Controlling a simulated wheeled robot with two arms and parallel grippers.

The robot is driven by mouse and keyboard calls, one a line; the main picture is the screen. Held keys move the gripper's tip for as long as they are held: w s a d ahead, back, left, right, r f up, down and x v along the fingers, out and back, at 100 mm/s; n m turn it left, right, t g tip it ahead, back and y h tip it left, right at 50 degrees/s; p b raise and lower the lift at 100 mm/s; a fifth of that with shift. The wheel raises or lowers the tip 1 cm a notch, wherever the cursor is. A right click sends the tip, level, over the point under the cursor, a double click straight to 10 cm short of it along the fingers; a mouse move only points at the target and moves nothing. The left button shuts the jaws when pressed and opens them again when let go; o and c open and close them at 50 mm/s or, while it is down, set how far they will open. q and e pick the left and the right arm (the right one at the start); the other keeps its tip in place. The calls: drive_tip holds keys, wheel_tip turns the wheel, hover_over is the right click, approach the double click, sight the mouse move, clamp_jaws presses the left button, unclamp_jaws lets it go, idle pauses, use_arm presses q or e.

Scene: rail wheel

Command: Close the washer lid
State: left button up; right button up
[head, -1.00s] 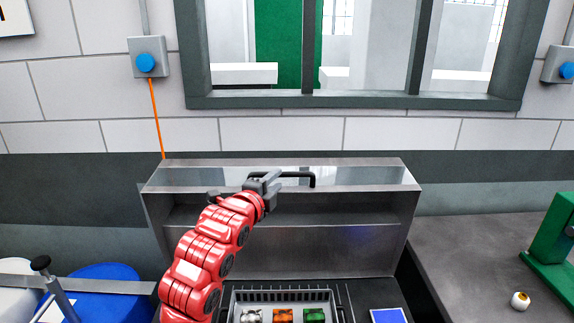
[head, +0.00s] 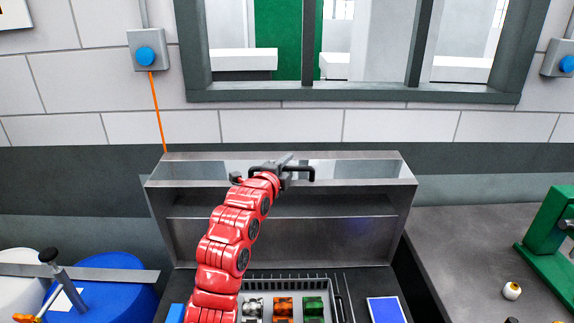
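The washer lid (head: 340,238) is a grey metal hood that stands raised at the back of the washer, with its hollow inside facing me. A black bar handle (head: 312,173) sits on its upper front edge. My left gripper (head: 288,164) is at the left part of the handle, its fingers reaching over the lid's top edge. The wrist hides the finger gap, so I cannot tell whether it grips the handle. Below the lid, a basket (head: 290,285) holds several small metal, orange and green parts. My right gripper is out of view.
A blue barrel (head: 120,292) with a black-knobbed lever stands at the lower left. A grey bench (head: 460,245) on the right holds a green press (head: 550,240) and a small round white piece (head: 511,290). A blue panel (head: 385,310) lies right of the basket.

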use_arm(q)
clamp_jaws()
idle(1.2)
